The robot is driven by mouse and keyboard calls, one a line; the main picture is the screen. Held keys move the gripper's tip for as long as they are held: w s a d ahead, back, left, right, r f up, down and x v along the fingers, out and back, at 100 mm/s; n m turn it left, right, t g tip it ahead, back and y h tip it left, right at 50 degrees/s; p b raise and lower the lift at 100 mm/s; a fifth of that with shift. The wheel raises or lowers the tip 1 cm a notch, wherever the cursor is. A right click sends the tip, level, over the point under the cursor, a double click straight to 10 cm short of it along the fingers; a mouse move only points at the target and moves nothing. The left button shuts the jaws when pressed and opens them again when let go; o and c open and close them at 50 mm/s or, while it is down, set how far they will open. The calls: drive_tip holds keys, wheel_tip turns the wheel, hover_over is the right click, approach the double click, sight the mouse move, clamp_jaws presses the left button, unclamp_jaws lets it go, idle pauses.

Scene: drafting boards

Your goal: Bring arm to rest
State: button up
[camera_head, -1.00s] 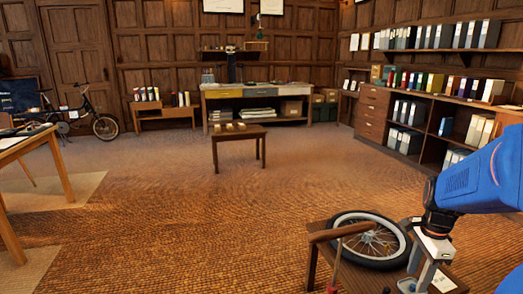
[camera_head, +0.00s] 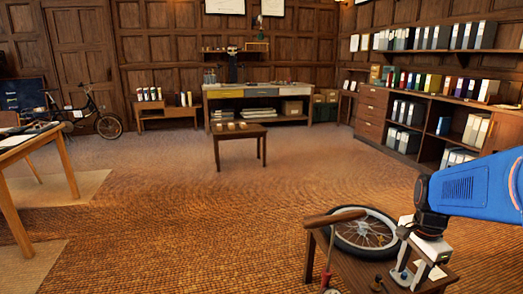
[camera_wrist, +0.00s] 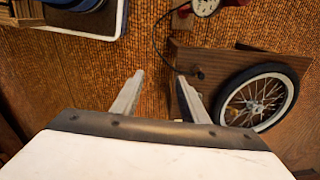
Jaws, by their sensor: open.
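My gripper (camera_head: 407,276) is at the lower right of the head view, over the right part of a low wooden table (camera_head: 386,270). In the wrist view my gripper (camera_wrist: 158,92) has its two fingers spread apart, with only woven floor between them and nothing held. My blue arm reaches in from the right edge. A spoked wheel with a black tyre (camera_head: 364,233) lies on the low table, left of my gripper. The wheel (camera_wrist: 257,100) also shows right of the fingers in the wrist view, apart from them.
A pump with a wooden handle (camera_head: 335,218) stands at the low table's left side. A gauge (camera_wrist: 205,5) shows at the top of the wrist view. A small table (camera_head: 240,134) stands mid-room, shelves (camera_head: 440,110) line the right wall. Open floor lies between.

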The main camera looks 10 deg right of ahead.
drive_tip(key=s+a+r+n+t, duration=0.2)
drive_tip(key=s+a+r+n, duration=0.1)
drive_tip(key=a+n, duration=0.5)
drive_tip(key=s+a+r+n+t, duration=0.2)
drive_tip(key=s+a+n, duration=0.3)
drive_tip(key=a+n, duration=0.3)
drive_tip(key=shift+s+r+n, duration=0.2)
drive_tip(key=shift+r+n, duration=0.2)
drive_tip(key=shift+n, duration=0.2)
